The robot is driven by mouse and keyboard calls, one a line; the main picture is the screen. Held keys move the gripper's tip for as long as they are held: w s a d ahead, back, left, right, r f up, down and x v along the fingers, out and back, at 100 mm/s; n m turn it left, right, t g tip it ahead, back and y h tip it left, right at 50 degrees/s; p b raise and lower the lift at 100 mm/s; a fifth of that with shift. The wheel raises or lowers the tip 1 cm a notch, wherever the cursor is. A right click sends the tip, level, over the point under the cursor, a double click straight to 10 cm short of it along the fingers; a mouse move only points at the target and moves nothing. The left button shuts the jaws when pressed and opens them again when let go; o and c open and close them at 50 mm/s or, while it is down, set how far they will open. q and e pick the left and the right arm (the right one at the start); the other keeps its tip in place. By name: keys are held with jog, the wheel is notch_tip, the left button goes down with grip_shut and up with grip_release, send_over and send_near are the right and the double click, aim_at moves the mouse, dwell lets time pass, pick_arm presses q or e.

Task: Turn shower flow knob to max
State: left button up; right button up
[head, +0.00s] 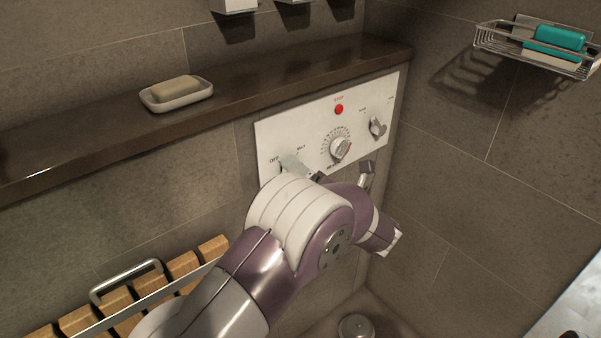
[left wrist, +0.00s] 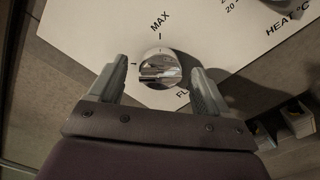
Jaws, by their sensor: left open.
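The flow knob (left wrist: 160,72) is a round chrome knob on the white control panel (left wrist: 85,30). In the left wrist view it sits between the two fingers of my open left gripper (left wrist: 158,70), with a gap on each side. Its raised grip bar lies roughly sideways in that picture. The MAX label is just above it, and the FLOW lettering below is partly covered by a finger. My right gripper is not in view.
The panel also carries a heat dial (head: 340,149), a red button (head: 339,109) and another chrome knob (head: 377,127). A stone ledge (head: 270,88) with a soap dish (head: 178,101) runs above. A wire basket (head: 540,47) hangs right; a slatted wooden seat (head: 182,267) is lower left.

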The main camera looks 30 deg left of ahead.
pick_arm(q)
jog(key=shift+w+a, duration=0.15)
jog(key=shift+a, duration=0.25)
jog(key=c, duration=1)
jog(key=shift+c, duration=0.2)
jog(key=shift+w+r+m+p, duration=0.1)
jog(key=shift+m+p, duration=6.5)
jog(key=shift+m, duration=2.3)
